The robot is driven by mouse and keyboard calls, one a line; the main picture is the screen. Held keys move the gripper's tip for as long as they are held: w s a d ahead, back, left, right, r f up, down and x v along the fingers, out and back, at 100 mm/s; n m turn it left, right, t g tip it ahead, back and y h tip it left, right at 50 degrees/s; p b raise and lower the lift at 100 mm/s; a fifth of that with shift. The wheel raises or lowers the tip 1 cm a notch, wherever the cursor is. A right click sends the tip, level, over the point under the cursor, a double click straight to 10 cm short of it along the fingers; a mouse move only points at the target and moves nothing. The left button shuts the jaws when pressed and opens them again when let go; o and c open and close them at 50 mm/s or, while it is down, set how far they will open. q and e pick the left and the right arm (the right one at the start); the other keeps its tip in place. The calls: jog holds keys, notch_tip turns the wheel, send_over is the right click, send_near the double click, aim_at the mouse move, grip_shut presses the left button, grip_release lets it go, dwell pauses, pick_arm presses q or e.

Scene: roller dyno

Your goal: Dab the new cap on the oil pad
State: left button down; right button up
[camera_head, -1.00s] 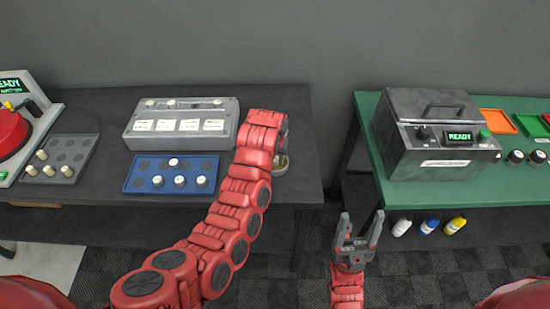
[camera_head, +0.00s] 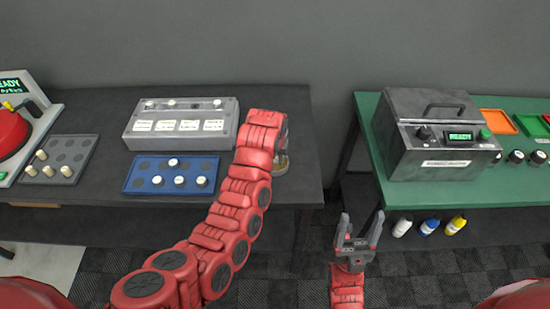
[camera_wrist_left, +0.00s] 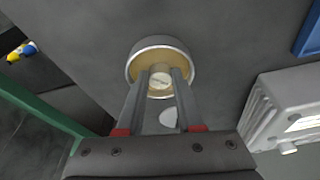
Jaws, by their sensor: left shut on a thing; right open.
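The oil pad (camera_wrist_left: 160,48), a round metal dish with a tan inside, stands on the dark table. In the head view only its edge (camera_head: 282,165) shows beside my left arm. My left gripper (camera_wrist_left: 160,76) is shut on the small cream cap (camera_wrist_left: 160,85), which is over the dish's near part in the left wrist view. I cannot tell whether the cap touches the pad. In the head view the left fingers and cap are hidden by my arm. My right gripper (camera_head: 357,228) is open and empty, in front of the gap between the tables.
A blue tray (camera_head: 133,184) with several caps and a grey labelled box (camera_head: 180,125) stand left of my left arm. A grey tray (camera_head: 78,142) and a red machine (camera_head: 12,130) are further left. A grey READY box (camera_head: 430,100) stands on the green table (camera_head: 400,195).

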pick_arm(q)
notch_tip(320, 180, up, 2)
jog(key=shift+r, duration=0.15)
jog(key=shift+r+p, duration=0.3)
jog(key=shift+r, duration=2)
